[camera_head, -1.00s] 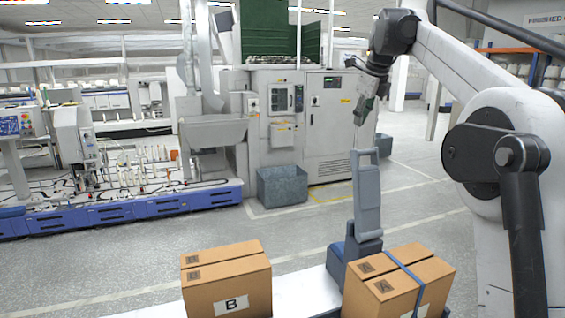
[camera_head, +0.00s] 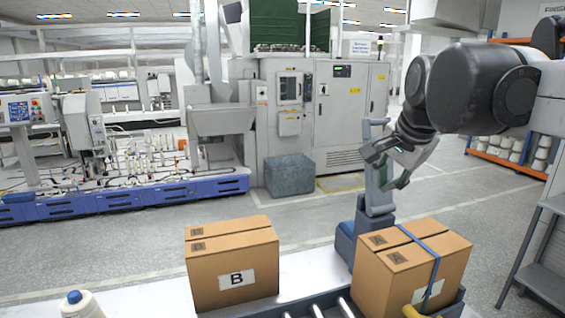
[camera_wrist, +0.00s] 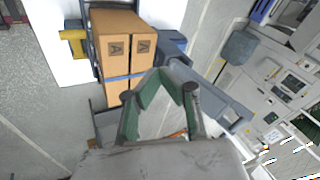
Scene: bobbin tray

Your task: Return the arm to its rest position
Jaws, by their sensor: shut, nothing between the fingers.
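My gripper (camera_head: 397,172) hangs at the end of my arm in the head view, above and behind the strapped box A and in front of the grey-blue upright post. Its fingers are shut with nothing held. In the wrist view, the gripper's (camera_wrist: 173,78) green-padded fingers reach up from the bottom, over the box and post area. No object touches the fingertips there. My dark wrist and forearm come in from the upper right of the head view.
Box B (camera_head: 236,278) and strapped box A (camera_head: 385,275) stand at the front, with the grey-blue post (camera_head: 375,190) behind A. A grey bin (camera_head: 290,175) stands by the cabinet (camera_head: 345,115). A metal shelf (camera_head: 545,255) is at right.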

